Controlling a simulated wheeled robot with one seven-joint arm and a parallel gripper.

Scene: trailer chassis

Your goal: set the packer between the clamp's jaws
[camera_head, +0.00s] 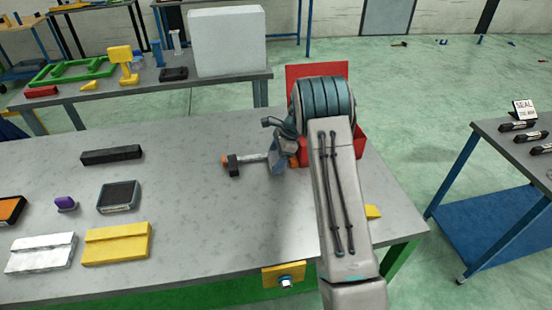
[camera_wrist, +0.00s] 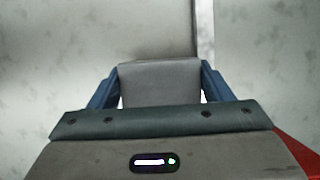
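My gripper (camera_head: 279,158) is low over the middle bench, left of my dark ribbed wrist. In the wrist view its two blue fingers (camera_wrist: 160,90) press on both sides of a plain grey block (camera_wrist: 158,75), which I take to be the packer. In the head view the block is hard to tell apart from the gripper. Just left of the gripper lies a pale bar (camera_head: 252,158) with a dark block and an orange end; it may be the clamp, but its jaws are not clear. I cannot tell whether the bar touches the gripper.
The bench (camera_head: 190,200) carries a black bar (camera_head: 112,155), a dark-topped box (camera_head: 118,196), a purple piece (camera_head: 66,203), and white and yellow blocks (camera_head: 117,243) at left. A red container (camera_head: 361,145) stands behind my wrist. The bench's middle front is clear.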

